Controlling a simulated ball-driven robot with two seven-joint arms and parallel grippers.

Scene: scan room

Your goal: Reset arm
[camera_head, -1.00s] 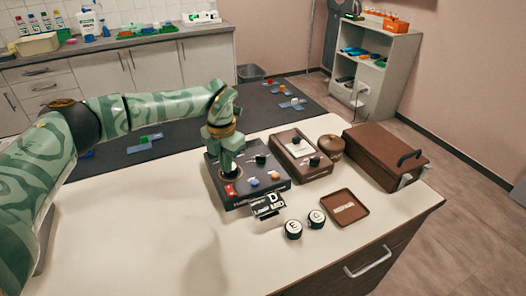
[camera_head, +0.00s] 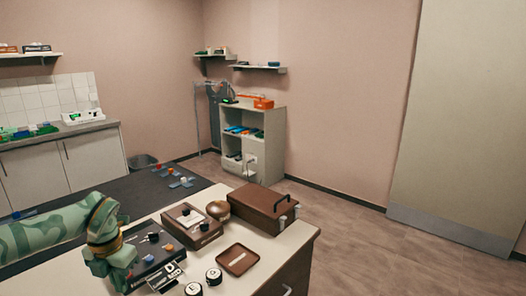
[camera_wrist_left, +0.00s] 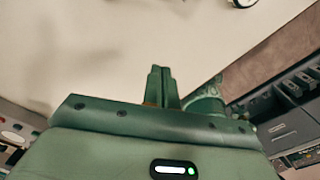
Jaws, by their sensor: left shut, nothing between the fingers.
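My left arm comes in from the left in the head view, green with a camouflage-like pattern. Its gripper (camera_head: 112,268) is at the left side of the black control box (camera_head: 172,247) and hides part of it. In the left wrist view the two fingers (camera_wrist_left: 161,82) are together with nothing between them, over a bare pale surface. I cannot tell the exact gap between the gripper and the box. My right gripper is in neither view.
On the pale table (camera_head: 237,226) stand a brown box with a knob (camera_head: 192,225), a round brown pot (camera_head: 219,210), a brown case with a black handle (camera_head: 263,206), a brown tray (camera_head: 238,259) and two lettered round pieces (camera_head: 214,276). A grey shelf (camera_head: 272,157) stands behind.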

